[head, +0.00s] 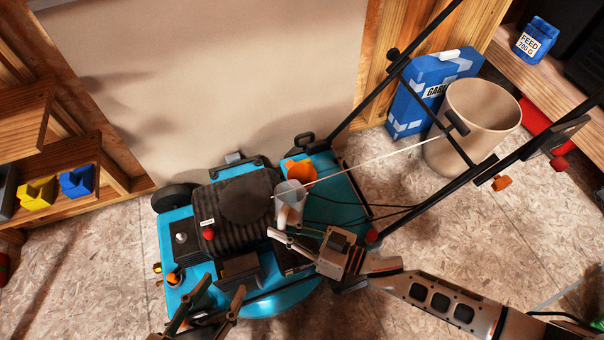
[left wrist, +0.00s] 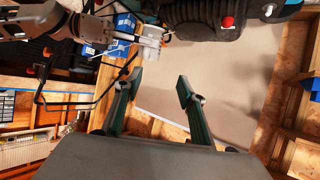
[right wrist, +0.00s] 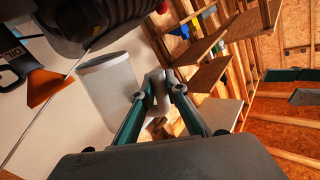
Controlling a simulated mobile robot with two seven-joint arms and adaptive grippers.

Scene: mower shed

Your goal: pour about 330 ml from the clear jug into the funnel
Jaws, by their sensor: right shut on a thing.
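The clear jug (head: 289,197) is above the blue mower deck, in front of the orange funnel (head: 299,169) in the head view. My right gripper (head: 284,234) is shut on the jug's handle. The right wrist view shows the jug (right wrist: 110,92) beside the fingers, its handle between them, and the funnel (right wrist: 46,87) to its left, apart from it. I cannot tell how much liquid the jug holds. My left gripper (head: 219,302) is low by the mower's front edge; in the left wrist view its fingers (left wrist: 156,90) are apart and empty.
The mower's dark engine (head: 240,205) stands left of the jug. A pale cord (head: 370,160) runs from the engine towards the black handle bars. A beige bin (head: 470,125) and blue box (head: 425,90) stand behind, right.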

